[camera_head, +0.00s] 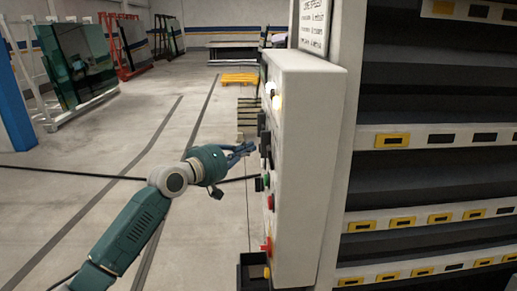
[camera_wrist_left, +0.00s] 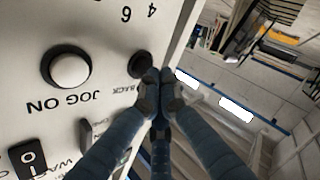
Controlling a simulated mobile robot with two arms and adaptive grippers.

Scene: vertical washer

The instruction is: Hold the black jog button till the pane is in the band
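The black button (camera_wrist_left: 140,65), marked BACK, sits on the pale control panel (camera_wrist_left: 105,25) in the left wrist view. My left gripper (camera_wrist_left: 160,88) has its fingertips together, right beside the black button and partly over its edge. I cannot tell whether they press it. In the head view my left gripper (camera_head: 250,148) points at the button side of the control box (camera_head: 312,150). A white lit JOG ON button (camera_wrist_left: 70,70) is farther left on the panel. The pane and the band cannot be made out at the washer. My right gripper is out of view.
Green and red buttons (camera_head: 270,202) and a red knob (camera_head: 267,246) are lower on the box. A slatted machine front (camera_head: 430,170) with yellow tags stands at right. Glass sheets on a white rack (camera_head: 75,65) stand far left.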

